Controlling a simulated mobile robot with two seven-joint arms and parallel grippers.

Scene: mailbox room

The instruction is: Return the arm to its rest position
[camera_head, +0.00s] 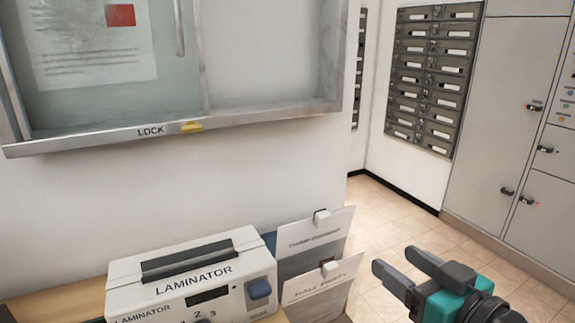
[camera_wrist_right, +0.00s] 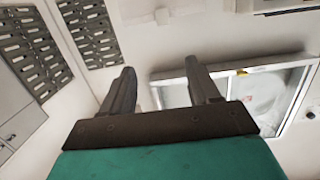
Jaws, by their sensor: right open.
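My right gripper (camera_head: 400,270) is at the lower right of the head view, with dark fingers and a teal body. Its two fingers are apart with nothing between them. It is in the air to the right of the laminator and the card holders, over the tiled floor in the picture. In the right wrist view the two fingers (camera_wrist_right: 162,88) also stand apart and empty, with wall and a framed board beyond them. My left gripper is not in either view.
A white laminator (camera_head: 190,276) stands on a wooden surface (camera_head: 55,303). Beside it are upright card holders (camera_head: 318,265). A framed notice board (camera_head: 270,110) hangs above. Mailboxes (camera_head: 432,75) and grey lockers (camera_head: 505,110) line the back right. The tiled floor (camera_head: 385,215) between is clear.

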